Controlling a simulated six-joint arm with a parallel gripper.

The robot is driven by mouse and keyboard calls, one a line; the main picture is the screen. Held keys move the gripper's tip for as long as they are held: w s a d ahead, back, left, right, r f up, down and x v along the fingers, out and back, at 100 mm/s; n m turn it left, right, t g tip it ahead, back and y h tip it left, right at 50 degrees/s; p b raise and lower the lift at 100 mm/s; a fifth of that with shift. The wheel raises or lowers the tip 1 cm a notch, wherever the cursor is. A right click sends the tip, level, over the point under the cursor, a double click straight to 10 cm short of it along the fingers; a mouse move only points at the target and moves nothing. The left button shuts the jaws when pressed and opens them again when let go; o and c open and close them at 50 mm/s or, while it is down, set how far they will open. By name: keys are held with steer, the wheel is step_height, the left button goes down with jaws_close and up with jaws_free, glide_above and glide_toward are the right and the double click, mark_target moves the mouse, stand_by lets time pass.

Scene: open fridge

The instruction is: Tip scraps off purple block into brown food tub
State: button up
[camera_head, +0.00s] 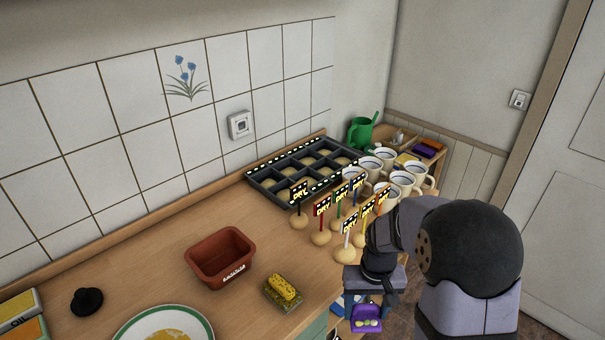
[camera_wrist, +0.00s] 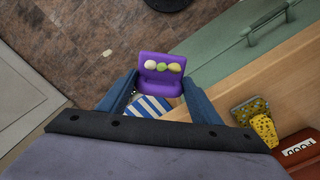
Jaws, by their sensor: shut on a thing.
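The purple block (camera_wrist: 160,88) is held between the two fingers of my gripper (camera_wrist: 160,99), beyond the counter's front edge. It also shows low in the head view (camera_head: 368,311). Several small pale and greenish scraps (camera_wrist: 163,67) lie in a row on it. My gripper, low at the right in the head view (camera_head: 367,302), is shut on the block. The brown food tub (camera_head: 222,272) stands upright on the counter, left of my gripper and apart from it. Only part of the tub shows at the right edge of the wrist view (camera_wrist: 303,160).
A yellow sponge (camera_head: 284,289) lies on the counter between tub and gripper. Labelled markers in round bases (camera_head: 320,238), white mugs (camera_head: 401,181) and a dark divided tray (camera_head: 262,183) stand farther back. A green-rimmed plate (camera_head: 205,329) is at front left. A striped blue-white thing (camera_wrist: 150,106) shows below the gripper.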

steer(key=shift+w, duration=0.1)
steer(key=shift+w+a+r+n, duration=0.1)
steer(key=shift+a+n, duration=0.2)
steer(key=a+r+n, duration=0.1)
steer(key=a+n, duration=0.3)
steer(key=w+a+r+n, duration=0.1)
steer(key=a+n, duration=0.3)
steer(key=w+a+r+n, duration=0.1)
steer(key=a+r+n, duration=0.1)
steer(key=a+n, duration=0.2)
steer(key=shift+a+r, duration=0.1)
steer(key=shift+a, duration=0.5)
steer(key=s+a+r+n, duration=0.2)
steer(key=a+n, duration=0.5)
steer(key=s+a+r+n, duration=0.2)
steer(key=a+r+n, duration=0.1)
steer(key=a+n, duration=0.4)
steer(key=shift+s+a+r, duration=0.25)
steer(key=shift+s+a, duration=0.1)
steer(key=shift+a, duration=0.25)
steer(key=shift+f, duration=0.15)
steer(key=shift+f+p, duration=1.75)
steer(key=shift+f, duration=2.95)
steer(key=shift+f, duration=0.2)
